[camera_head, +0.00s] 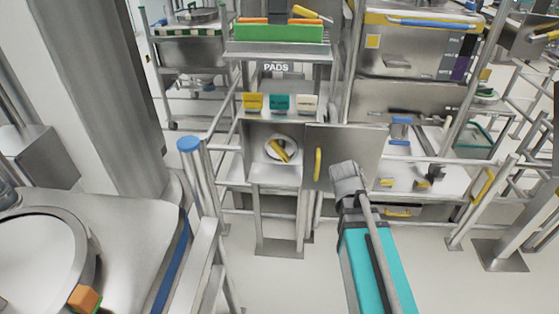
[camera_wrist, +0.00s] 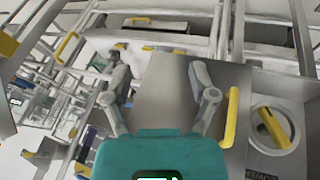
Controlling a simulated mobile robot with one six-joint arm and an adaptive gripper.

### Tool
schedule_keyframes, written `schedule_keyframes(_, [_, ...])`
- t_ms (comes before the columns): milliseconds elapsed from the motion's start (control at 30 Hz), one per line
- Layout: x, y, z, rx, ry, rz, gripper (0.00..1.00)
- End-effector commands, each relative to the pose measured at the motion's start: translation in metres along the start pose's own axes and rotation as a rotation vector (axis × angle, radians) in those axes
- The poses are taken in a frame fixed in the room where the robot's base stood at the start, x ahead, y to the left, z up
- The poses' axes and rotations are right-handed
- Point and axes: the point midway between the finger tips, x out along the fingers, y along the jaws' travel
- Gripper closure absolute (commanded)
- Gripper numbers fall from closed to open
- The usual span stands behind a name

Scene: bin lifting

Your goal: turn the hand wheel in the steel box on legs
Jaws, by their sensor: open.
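The steel box (camera_head: 260,176) stands on legs in the middle of the head view, its door (camera_head: 346,150) swung open to the right. The door's yellow handle (camera_head: 318,164) is upright. Inside the box is the round pale hand wheel (camera_head: 271,146) with a yellow bar across it; it also shows at the right of the wrist view (camera_wrist: 288,118). My gripper (camera_head: 345,178) is in front of the door, right of the wheel. In the wrist view my gripper (camera_wrist: 162,92) has its fingers wide apart, with the door panel behind them and the handle (camera_wrist: 231,117) just right. Nothing is held.
Yellow, teal and cream labelled blocks (camera_head: 279,103) sit above the box. A blue-capped post (camera_head: 189,146) and rails stand to its left. A steel bench (camera_head: 405,178) with small parts is at right. A large round vessel (camera_head: 40,262) fills the lower left.

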Motion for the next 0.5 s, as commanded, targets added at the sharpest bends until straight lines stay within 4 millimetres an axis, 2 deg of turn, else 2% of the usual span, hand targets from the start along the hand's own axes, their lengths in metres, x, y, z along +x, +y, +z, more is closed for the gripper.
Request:
schedule_keyframes(33, [0.017,-0.009,-0.007,0.001,0.046,0.027,0.26])
schedule_keyframes(100, [0.025,-0.015,-0.020,0.007,0.110,0.065,0.26])
schedule_keyframes(267, [0.040,-0.034,-0.048,0.010,0.267,0.133,0.26])
schedule_keyframes(500, [0.053,-0.072,-0.087,-0.010,0.509,0.195,0.26])
